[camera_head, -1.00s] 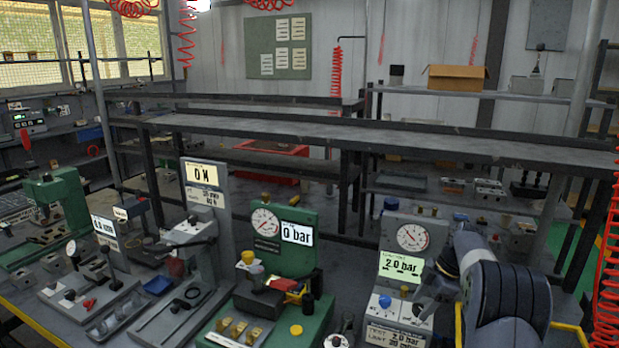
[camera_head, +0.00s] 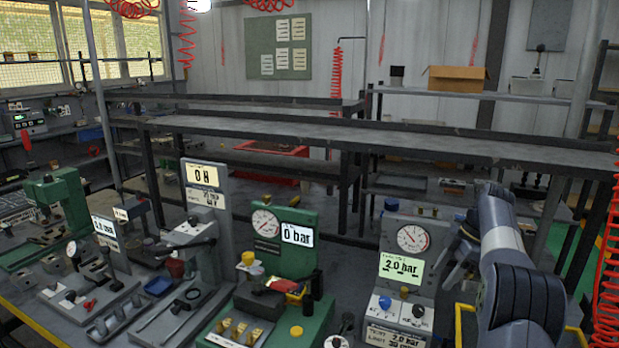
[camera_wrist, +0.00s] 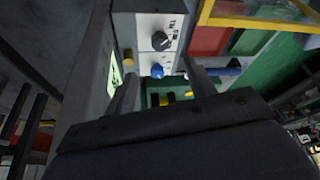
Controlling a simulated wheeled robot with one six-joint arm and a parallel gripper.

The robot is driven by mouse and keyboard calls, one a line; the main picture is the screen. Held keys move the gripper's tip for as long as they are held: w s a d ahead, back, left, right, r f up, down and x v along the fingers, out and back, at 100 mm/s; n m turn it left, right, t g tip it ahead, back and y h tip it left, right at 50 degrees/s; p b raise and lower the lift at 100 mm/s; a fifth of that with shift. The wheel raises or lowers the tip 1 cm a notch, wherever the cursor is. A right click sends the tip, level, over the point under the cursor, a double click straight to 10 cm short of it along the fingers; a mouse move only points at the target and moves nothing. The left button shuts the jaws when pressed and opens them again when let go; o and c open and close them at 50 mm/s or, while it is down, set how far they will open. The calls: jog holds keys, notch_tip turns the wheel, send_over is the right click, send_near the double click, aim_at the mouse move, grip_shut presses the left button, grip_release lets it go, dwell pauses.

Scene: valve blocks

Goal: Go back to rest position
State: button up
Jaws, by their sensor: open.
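The grey 2.0 bar test station (camera_head: 398,232) stands at the right of the bench in the head view, with a round gauge (camera_head: 413,238), a lit green display (camera_head: 401,267), a blue knob (camera_head: 385,302) and a black knob (camera_head: 418,311). My arm is folded up at its right, and my gripper is hard to make out there. In the wrist view my gripper (camera_wrist: 160,92) is open and empty, its two fingers apart. The station's black knob (camera_wrist: 160,41) and blue knob (camera_wrist: 157,71) show beyond the fingers, apart from them.
A green 0 bar station (camera_head: 266,250) stands left of the grey one, with yellow and red parts around it. Further left are a 0 N stand (camera_head: 206,235) and a green press (camera_head: 60,215). A long empty shelf (camera_head: 400,138) runs behind. Red coiled hoses hang at the right.

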aim_at(418, 308)
jog(key=x, duration=1.1)
jog(key=shift+a+f, duration=0.15)
jog(key=shift+m+b, duration=0.45)
jog(key=shift+m, duration=0.05)
jog(key=m, duration=0.1)
jog(key=m+t+b, duration=0.1)
jog(key=shift+s+m+t, duration=0.2)
jog(key=shift+m+t, duration=0.1)
jog(key=shift+m, duration=0.1)
jog(key=m, duration=0.2)
jog(key=m+t+h, duration=0.1)
jog(key=m, duration=0.2)
jog(key=shift+s+a+r+t, duration=0.1)
jog(key=shift+s+r+t, duration=0.1)
jog(key=shift+r+t, duration=0.1)
jog(key=m+h+p, duration=0.1)
jog(key=m, duration=0.1)
jog(key=m+h+p, duration=0.1)
jog(key=m+p, duration=0.1)
jog(key=shift+s+a+m+t, duration=0.1)
jog(key=shift+a+m+t, duration=0.05)
jog(key=shift+m+t, duration=0.25)
jog(key=shift+a+m+h+p, duration=0.1)
jog(key=shift+m+h+p, duration=0.35)
jog(key=shift+m+p, duration=0.7)
jog(key=shift+a+m+h+p, duration=0.1)
jog(key=shift+m+h+p, duration=0.35)
jog(key=shift+m+p, duration=0.65)
jog(key=shift+s+r, duration=0.2)
jog(key=shift+r, duration=0.1)
